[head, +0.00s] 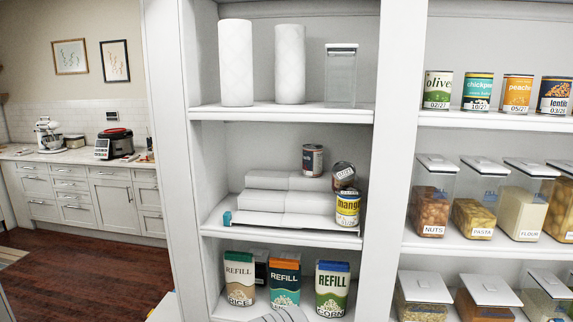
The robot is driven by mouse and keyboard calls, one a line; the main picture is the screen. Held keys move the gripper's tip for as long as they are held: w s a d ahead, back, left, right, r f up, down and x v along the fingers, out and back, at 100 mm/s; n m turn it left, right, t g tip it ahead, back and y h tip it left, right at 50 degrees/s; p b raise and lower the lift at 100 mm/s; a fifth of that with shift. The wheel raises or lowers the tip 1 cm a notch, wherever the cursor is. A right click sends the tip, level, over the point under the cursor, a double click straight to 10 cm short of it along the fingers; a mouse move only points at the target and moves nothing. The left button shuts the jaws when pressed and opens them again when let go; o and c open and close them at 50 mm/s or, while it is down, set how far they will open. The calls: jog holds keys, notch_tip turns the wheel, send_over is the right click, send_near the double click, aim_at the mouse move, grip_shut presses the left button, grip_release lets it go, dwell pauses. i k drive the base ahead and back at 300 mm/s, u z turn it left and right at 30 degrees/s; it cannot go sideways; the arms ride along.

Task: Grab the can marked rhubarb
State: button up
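No label reading rhubarb can be made out. On the middle shelf, a stepped white riser (265,200) holds several cans at its right end. A dark can with a red band (312,160) stands upright on the top step; its label is too small to read. A brownish-red can (343,177) sits on a lower step in front and right of it, seeming tilted, its label unreadable. A yellow mango can (347,209) stands at the front right, partly overlapping it in the picture.
The right-hand unit holds cans of olive (437,90), chickpeas (478,91) and peach (517,93), above clear food containers (433,196). Refill cartons (332,290) stand below the riser. A white upright (400,120) divides the units. The riser's left steps are empty.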

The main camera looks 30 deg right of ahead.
aim_at(313, 153)
jog(key=u, duration=0.45)
jog(key=i, duration=0.8)
jog(key=u, duration=0.4)
